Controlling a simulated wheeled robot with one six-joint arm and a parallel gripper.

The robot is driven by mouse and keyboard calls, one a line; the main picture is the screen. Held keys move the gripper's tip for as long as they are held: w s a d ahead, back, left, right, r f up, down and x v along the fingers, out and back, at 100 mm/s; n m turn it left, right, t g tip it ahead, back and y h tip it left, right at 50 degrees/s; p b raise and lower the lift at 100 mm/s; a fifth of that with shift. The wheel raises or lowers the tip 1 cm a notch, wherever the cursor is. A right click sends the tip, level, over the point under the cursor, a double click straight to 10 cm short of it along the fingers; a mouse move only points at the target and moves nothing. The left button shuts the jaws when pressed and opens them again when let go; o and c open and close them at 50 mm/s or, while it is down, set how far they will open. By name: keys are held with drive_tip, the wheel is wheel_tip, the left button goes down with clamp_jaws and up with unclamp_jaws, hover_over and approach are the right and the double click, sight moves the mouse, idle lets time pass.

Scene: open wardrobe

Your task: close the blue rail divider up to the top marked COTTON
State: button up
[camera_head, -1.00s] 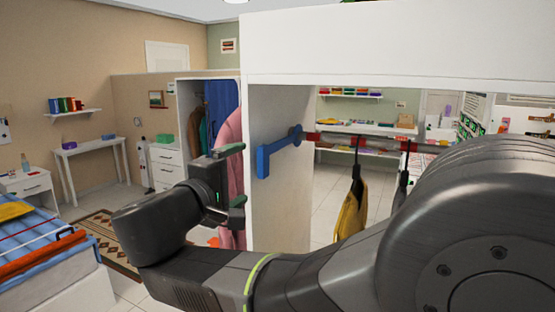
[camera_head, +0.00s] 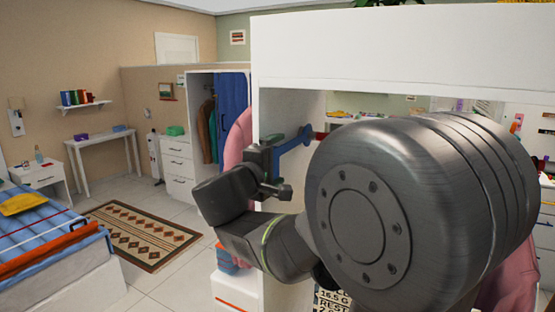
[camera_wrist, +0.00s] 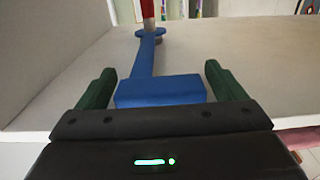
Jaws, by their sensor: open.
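The blue rail divider (camera_head: 294,141) shows in the head view inside the white wardrobe, just right of my gripper (camera_head: 280,166). In the wrist view the divider (camera_wrist: 160,90) has a wide blue handle block and a narrow arm running back to the red rail (camera_wrist: 147,10). My gripper (camera_wrist: 160,70) is open, its green fingers on either side of the handle block. Small gaps show beside the block; I cannot tell whether either finger touches it. My own arm hides most of the rail in the head view. No top marked COTTON can be made out.
The wardrobe's white top panel (camera_head: 400,50) is above my arm, and its side wall (camera_head: 285,105) stands close to my gripper. Pink cloth (camera_head: 238,138) hangs beyond that wall. A bed (camera_head: 45,235) and a patterned rug (camera_head: 140,235) lie to the left, with open floor around the rug.

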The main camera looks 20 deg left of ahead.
drive_tip(key=shift+w, duration=0.1)
drive_tip(key=shift+c, duration=0.4)
drive_tip(key=c, duration=1.3)
drive_tip(key=s+d+b, duration=0.1)
drive_tip(key=d+b, duration=0.9)
drive_tip(key=d, duration=0.6)
drive_tip(key=shift+s+d+b, duration=0.15)
drive_tip(key=shift+d+b, duration=0.1)
drive_tip(key=shift+b, duration=0.1)
drive_tip(key=o, duration=1.4)
